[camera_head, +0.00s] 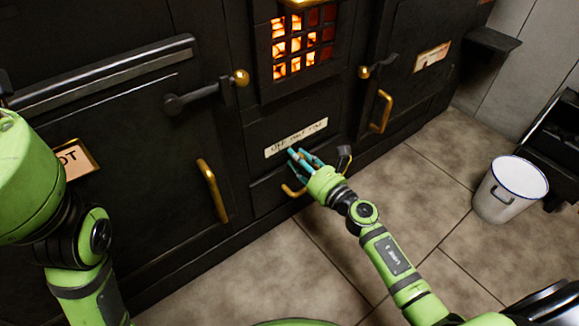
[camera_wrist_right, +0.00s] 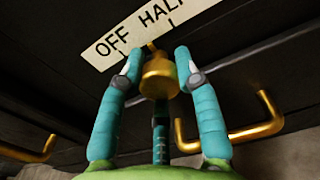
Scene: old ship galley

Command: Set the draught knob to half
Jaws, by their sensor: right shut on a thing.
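The draught knob is a brass knob (camera_wrist_right: 160,76) just below a cream label plate (camera_wrist_right: 135,30) in the right wrist view. The plate reads "OFF" and "HALF" there; the rest is out of that view. A small brass pointer at the knob's top lies between the two words, near the start of "HALF". My right gripper (camera_wrist_right: 157,75) is shut on the knob, with a finger on each side and a third below. In the head view my right gripper (camera_head: 298,156) hides the knob under the plate (camera_head: 296,138). My left arm is at the left edge; its gripper is out of view.
A fire grate (camera_head: 298,45) glows above the plate. Brass handles stick out on the left door (camera_head: 212,190) and the right door (camera_head: 381,111). Another brass handle (camera_wrist_right: 229,124) is low beside my right gripper. A white bucket (camera_head: 510,189) stands on the tiled floor at right.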

